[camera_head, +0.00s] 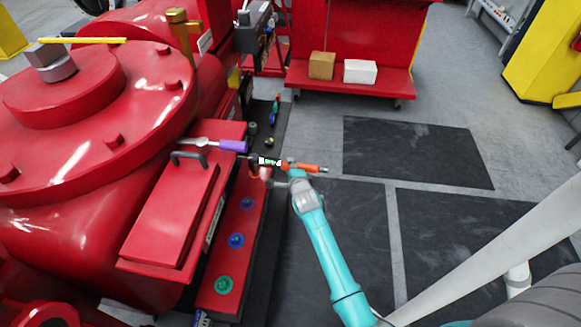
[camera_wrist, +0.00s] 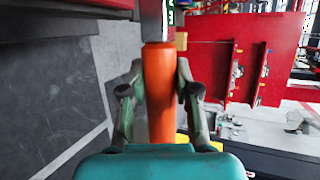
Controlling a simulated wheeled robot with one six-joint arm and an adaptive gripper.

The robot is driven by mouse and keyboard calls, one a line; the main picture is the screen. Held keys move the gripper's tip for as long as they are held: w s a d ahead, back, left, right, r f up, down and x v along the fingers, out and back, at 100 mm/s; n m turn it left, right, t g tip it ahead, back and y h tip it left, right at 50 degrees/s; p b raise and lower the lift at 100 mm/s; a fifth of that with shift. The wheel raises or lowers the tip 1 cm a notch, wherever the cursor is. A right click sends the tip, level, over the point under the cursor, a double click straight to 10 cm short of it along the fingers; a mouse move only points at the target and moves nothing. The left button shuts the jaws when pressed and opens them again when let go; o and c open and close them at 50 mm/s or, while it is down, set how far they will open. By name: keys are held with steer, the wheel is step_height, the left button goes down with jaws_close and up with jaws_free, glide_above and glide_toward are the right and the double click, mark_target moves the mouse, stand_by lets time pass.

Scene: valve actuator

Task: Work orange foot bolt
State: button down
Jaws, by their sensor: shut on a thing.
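My gripper (camera_head: 300,168) is shut on an orange-handled tool (camera_head: 307,167). The orange handle (camera_wrist: 159,85) stands between both fingers in the wrist view. In the head view the tool lies level, with its dark end (camera_head: 255,160) pointing left over the red foot rail (camera_head: 255,187). No orange foot bolt can be made out clearly. The area under the tool's dark end is partly hidden, and I cannot tell whether the tool touches anything there.
The red valve body (camera_head: 70,120) fills the left. A purple-handled tool (camera_head: 233,146) lies on its red ledge beside a black handle (camera_head: 188,157). A red cart (camera_head: 345,82) with brown and white boxes (camera_head: 360,72) stands behind. The floor at right (camera_head: 420,150) is clear.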

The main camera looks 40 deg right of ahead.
steer(key=shift+f, duration=0.9)
steer(key=shift+a, duration=0.1)
stand_by(0.3)
steer(key=shift+s+a+m+g+h, duration=0.3)
steer(key=shift+a+m+h, duration=0.1)
steer(key=shift+a+m, duration=0.1)
steer(key=shift+s+a+m+g+h, duration=0.3)
steer(key=shift+a+m+h, duration=0.1)
steer(key=shift+a+m, duration=0.1)
steer(key=shift+a, duration=0.1)
steer(key=shift+s+a+m+g+h, duration=0.2)
steer(key=shift+a+m+g+h, duration=0.3)
steer(key=shift+a+m, duration=0.05)
steer(key=shift+s+a+m+g+h, duration=0.15)
steer(key=shift+a+m+g+h, duration=0.35)
steer(key=shift+a+m, duration=0.05)
steer(key=shift+r, duration=0.1)
stand_by(0.5)
